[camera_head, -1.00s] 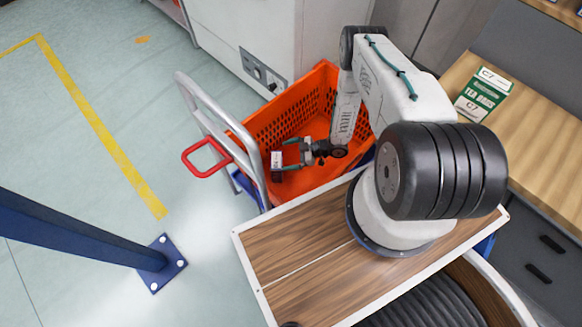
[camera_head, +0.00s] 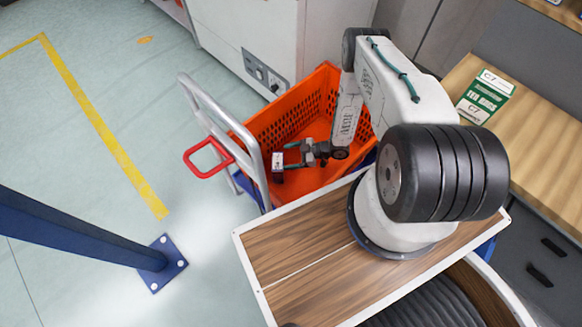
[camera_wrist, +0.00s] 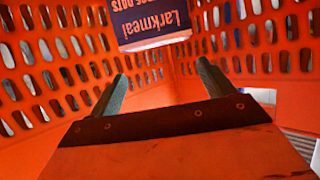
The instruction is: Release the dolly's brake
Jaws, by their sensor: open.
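The dolly has a silver push handle (camera_head: 255,160) and a blue base (camera_head: 247,187), mostly hidden under an orange tote (camera_head: 262,122). A red loop-shaped lever (camera_head: 208,157), which looks like the brake, sticks out to the left of the handle. My gripper (camera_head: 283,159) is inside the tote, to the right of the handle and apart from the red lever. In the wrist view my gripper (camera_wrist: 163,85) has its two fingers spread with nothing between them. The red lever is not in the wrist view.
In the wrist view a dark box labelled Larkmeal (camera_wrist: 152,22) is ahead inside the tote. A white cabinet (camera_head: 245,40) stands behind the tote. A blue post (camera_head: 80,235) stands at the left. The floor between post and dolly is clear.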

